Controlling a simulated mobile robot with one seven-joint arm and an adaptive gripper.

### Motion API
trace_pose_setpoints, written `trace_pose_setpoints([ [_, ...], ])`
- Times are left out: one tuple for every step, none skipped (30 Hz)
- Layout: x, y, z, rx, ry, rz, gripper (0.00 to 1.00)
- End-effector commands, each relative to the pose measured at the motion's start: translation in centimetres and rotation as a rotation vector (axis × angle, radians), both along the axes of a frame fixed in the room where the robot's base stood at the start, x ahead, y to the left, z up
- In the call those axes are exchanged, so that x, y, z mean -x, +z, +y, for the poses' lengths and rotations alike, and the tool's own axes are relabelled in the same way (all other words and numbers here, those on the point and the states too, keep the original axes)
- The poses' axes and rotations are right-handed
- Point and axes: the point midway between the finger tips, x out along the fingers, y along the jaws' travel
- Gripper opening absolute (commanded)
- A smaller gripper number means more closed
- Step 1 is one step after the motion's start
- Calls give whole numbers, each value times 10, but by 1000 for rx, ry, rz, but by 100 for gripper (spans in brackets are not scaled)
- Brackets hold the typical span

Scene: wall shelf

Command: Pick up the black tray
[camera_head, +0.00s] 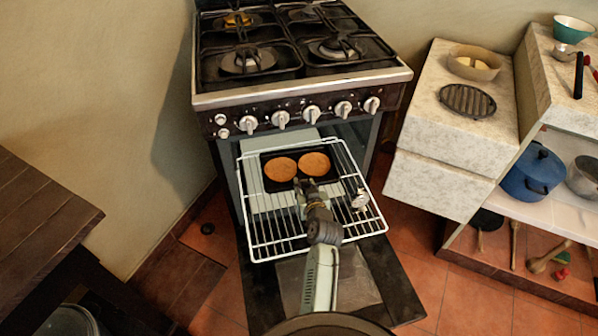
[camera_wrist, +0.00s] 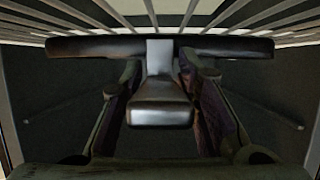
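The black tray (camera_head: 288,156) lies on the pulled-out oven rack, with two round orange-brown pieces (camera_head: 297,166) on it. My gripper (camera_head: 305,182) is at the tray's front edge. In the wrist view, a dark horizontal bar, seemingly the tray's edge (camera_wrist: 235,48), crosses ahead of the fingers. A grey block like a handle (camera_wrist: 161,105) projects from it between the two fingers of my gripper (camera_wrist: 161,70). The fingers stand apart on either side, with narrow gaps visible near their tips. Contact lower along the block is unclear.
The white wire rack (camera_head: 262,252) extends over the lowered oven door (camera_head: 385,275). The stove top (camera_head: 300,45) overhangs the opening. A marble-look cabinet (camera_head: 435,185) stands right, and a wooden table (camera_head: 40,215) left. Open floor (camera_head: 470,290) lies front right.

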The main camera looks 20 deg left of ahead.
Motion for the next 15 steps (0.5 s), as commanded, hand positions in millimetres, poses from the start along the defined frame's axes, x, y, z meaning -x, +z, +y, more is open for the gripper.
trace_pose_setpoints([
  [0, 0, 0, 0, 0, 0, 24],
  [0, 0, 0, 0, 0, 0, 22],
  [0, 0, 0, 0, 0, 0, 19],
  [0, 0, 0, 0, 0, 0, 17],
  [0, 0, 0, 0, 0, 0, 15],
  [0, 0, 0, 0, 0, 0, 12],
  [0, 0, 0, 0, 0, 0, 10],
  [0, 0, 0, 0, 0, 0, 8],
  [0, 0, 0, 0, 0, 0, 6],
  [0, 0, 0, 0, 0, 0, 4],
  [0, 0, 0, 0, 0, 0, 2],
  [0, 0, 0, 0, 0, 0, 0],
  [0, 0, 0, 0, 0, 0, 0],
  [0, 0, 0, 0, 0, 0, 0],
  [0, 0, 0, 0, 0, 0, 0],
])
